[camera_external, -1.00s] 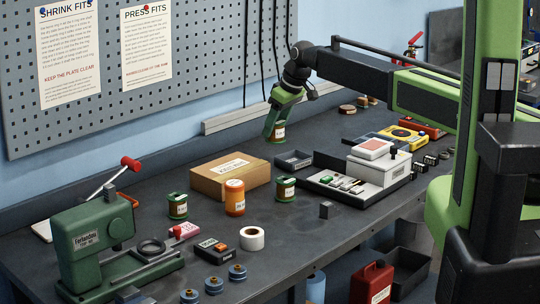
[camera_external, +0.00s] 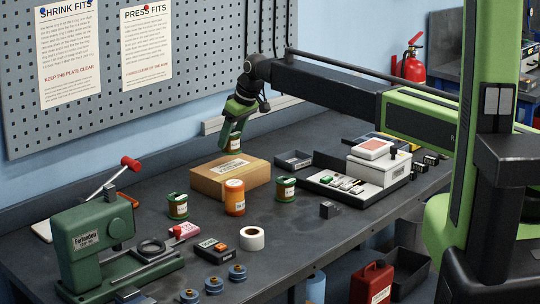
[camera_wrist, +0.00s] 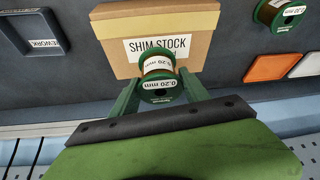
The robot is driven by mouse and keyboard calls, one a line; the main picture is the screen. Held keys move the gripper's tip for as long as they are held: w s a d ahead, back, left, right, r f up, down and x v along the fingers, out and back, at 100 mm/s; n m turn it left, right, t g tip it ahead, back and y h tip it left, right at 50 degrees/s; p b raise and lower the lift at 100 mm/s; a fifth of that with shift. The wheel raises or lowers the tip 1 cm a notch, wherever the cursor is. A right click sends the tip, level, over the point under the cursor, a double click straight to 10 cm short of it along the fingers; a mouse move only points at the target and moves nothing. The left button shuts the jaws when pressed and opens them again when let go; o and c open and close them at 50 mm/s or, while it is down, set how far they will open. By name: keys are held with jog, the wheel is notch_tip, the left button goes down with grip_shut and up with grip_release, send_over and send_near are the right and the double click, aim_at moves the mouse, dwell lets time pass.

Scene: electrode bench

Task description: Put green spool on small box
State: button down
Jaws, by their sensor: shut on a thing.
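My gripper (camera_external: 236,134) is shut on a green spool (camera_external: 234,145) with a white label, held at the back edge of the small cardboard box (camera_external: 205,182). In the wrist view the spool (camera_wrist: 159,86) sits between the green fingers, marked 0.20 mm. It overlaps the box's SHIM STOCK face (camera_wrist: 118,58). Whether it touches the box cannot be told. Two similar green spools stand on the bench, one left of the box (camera_external: 178,207) and one right of it (camera_external: 286,190).
An orange-brown container (camera_external: 235,197) stands before the box. A small dark tray (camera_external: 294,160) lies to its right, near a white device (camera_external: 378,168). A green press (camera_external: 92,240) stands at the front left. The pegboard wall (camera_external: 210,60) is behind.

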aim_at(229, 150)
jog(key=shift+a+f, duration=0.15)
jog(key=shift+a, duration=0.2)
notch_tip(229, 150, down, 4)
jog(key=b, duration=0.4)
jog(key=shift+f, duration=0.15)
jog(key=shift+d+r, duration=0.1)
jog(key=shift+r, duration=0.1)
jog(key=shift+f, duration=0.15)
jog(key=c, duration=0.6)
grip_release()
jog(key=shift+o, duration=0.2)
jog(key=p+v, duration=1.1)
jog(key=v, duration=0.1)
jog(key=shift+r, duration=0.2)
